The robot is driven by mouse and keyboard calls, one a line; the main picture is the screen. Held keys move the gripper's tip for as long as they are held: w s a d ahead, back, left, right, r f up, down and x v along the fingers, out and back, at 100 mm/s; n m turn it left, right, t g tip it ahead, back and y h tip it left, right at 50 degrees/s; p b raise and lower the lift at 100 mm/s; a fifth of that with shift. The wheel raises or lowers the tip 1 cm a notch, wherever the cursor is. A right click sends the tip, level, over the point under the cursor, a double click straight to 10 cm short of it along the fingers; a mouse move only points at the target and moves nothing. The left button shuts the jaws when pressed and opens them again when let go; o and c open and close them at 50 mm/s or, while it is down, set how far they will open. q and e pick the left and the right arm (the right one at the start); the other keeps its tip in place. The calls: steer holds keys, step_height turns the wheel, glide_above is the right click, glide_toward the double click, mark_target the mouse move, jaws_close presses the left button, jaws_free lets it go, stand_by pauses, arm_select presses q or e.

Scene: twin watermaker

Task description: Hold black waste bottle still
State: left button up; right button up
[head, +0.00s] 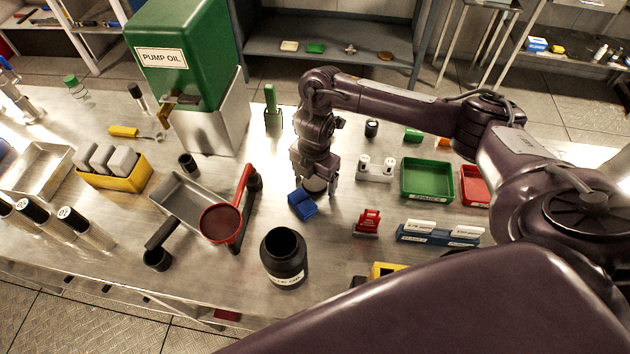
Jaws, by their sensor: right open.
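The black waste bottle (285,262) stands upright on the metal bench, near its front edge, with its wide mouth open upward and a pale label low on its front. My right gripper (317,192) points down over the bench, behind the bottle and slightly to its right. It is open and clear of the bottle. A small blue block-like object (301,205) lies just in front of the right gripper; I cannot tell whether they touch. My left gripper is not in view.
A red round funnel-like piece (221,223) on a stand and a grey tray (187,197) are left of the bottle. A red holder (367,222), a blue rack (438,235) and a green tray (428,180) are right. A green pump oil tank (187,55) stands behind.

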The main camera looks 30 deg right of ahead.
mark_target(314, 182)
steer(key=c, duration=1.1)
steer(key=shift+o, duration=0.2)
steer(key=shift+w+r+p, duration=0.1)
steer(key=shift+r+p, duration=0.2)
steer(key=shift+r, duration=0.3)
steer(key=shift+o, duration=0.2)
step_height(314, 182, up, 19)
steer(key=p, duration=0.5)
steer(key=shift+f, duration=0.1)
